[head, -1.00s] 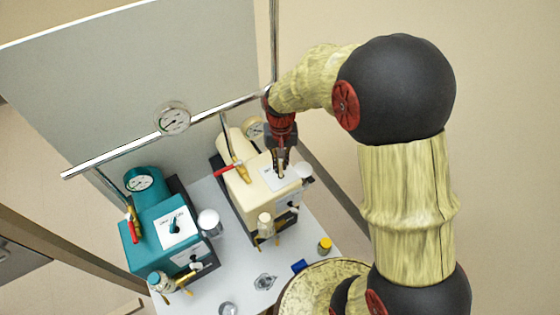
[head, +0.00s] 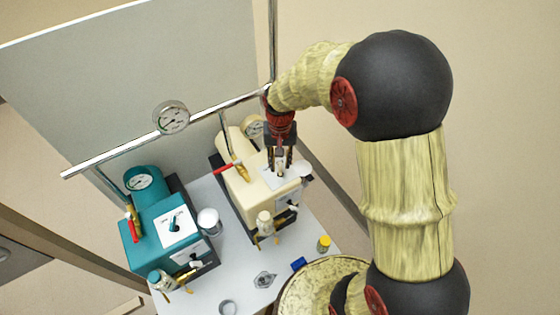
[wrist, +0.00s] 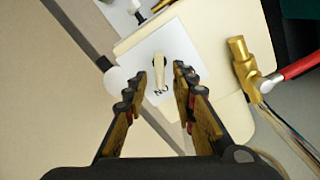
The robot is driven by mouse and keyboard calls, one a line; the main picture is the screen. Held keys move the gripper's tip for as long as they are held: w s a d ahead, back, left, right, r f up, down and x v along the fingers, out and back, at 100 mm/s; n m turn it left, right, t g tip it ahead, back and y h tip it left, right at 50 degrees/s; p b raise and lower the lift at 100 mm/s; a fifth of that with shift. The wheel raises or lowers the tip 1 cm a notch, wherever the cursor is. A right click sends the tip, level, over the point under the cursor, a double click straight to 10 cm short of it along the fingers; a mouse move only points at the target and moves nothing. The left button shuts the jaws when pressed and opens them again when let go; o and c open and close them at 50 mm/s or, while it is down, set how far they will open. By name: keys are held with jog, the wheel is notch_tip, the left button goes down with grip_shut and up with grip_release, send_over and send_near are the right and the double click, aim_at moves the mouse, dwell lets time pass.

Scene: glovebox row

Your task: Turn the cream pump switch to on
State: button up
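The cream pump (head: 252,194) stands on the white table, with a white label plate on its top face. In the wrist view, its small cream lever switch (wrist: 158,68) sits on the white label plate (wrist: 170,48). The lever's lower end points toward printed letters reading ON, seen upside down. My gripper (head: 280,168) is over the plate, open, with one finger on each side of the lever. A gap shows on both sides, so it does not appear gripped. In the head view my fingers hide the switch.
A teal pump (head: 155,225) with its own switch stands to the left. A red-handled brass valve (head: 236,168) is beside my gripper on the cream pump. A metal rail (head: 115,155) with a gauge (head: 171,117) runs behind. Small jars and a blue block (head: 298,264) lie in front.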

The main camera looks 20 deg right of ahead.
aim_at(280, 164)
notch_tip(280, 164, up, 12)
dwell(0.7)
dwell(0.8)
jog(key=s+r+n+t, duration=0.1)
jog(key=s+r+t, duration=0.1)
jog(key=s, duration=0.4)
jog(key=s+r+n+t, duration=0.1)
jog(key=s+r, duration=0.4)
jog(key=s, duration=0.2)
jog(key=s+r+n+t+b, duration=0.1)
jog(key=s+r+n+t, duration=0.1)
jog(key=s+r, duration=0.2)
jog(key=shift+s+a+t, duration=0.3)
jog(key=shift+s+a, duration=0.05)
jog(key=shift+s, duration=1.25)
